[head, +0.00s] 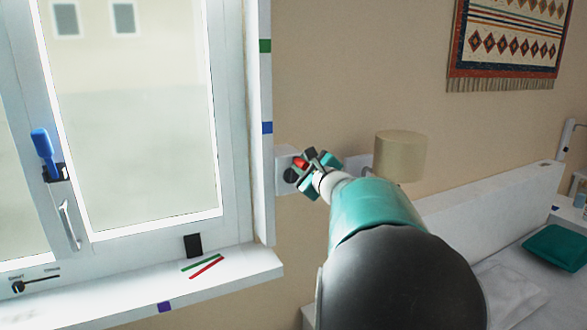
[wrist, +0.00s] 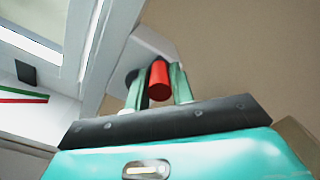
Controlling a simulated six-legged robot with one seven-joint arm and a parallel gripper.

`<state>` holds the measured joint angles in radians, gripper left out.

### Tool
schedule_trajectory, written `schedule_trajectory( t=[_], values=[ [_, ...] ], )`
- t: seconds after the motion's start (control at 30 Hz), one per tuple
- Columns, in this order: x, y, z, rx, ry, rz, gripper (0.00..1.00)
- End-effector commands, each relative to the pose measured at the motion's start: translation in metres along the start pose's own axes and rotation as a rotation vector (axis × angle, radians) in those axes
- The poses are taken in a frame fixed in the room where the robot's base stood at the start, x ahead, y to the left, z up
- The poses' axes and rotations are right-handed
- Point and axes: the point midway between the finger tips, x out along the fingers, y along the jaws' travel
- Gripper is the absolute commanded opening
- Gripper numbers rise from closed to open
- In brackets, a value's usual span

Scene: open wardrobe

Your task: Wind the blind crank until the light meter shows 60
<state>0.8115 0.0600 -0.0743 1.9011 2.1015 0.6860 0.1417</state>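The crank's red knob (head: 300,163) sits by a white wall box (head: 284,158) with a dark round hub, just right of the window. My gripper (head: 311,161) is at the knob. In the wrist view, the red knob (wrist: 159,80) stands between my two green fingers (wrist: 160,84). I cannot tell whether both fingers press on it. The crank's arm is mostly hidden behind the fingers. A small dark upright block (head: 193,245) stands on the sill and may be the light meter. I see no reading on it.
A red strip (head: 207,267) and a green strip (head: 200,262) lie on the sill (head: 245,268). A beige lamp shade (head: 400,156) and a bed (head: 500,205) are to the right.

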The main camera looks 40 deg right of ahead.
Motion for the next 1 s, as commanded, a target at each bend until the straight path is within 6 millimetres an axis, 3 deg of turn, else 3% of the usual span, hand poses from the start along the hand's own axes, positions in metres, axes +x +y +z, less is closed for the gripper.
schedule_trajectory(
  t=[0.93,1.0],
  values=[
    [0.000,-0.009,-0.020,0.000,-0.001,0.001,0.19],
    [0.000,-0.009,-0.020,0.000,-0.002,0.001,0.35]
  ],
)
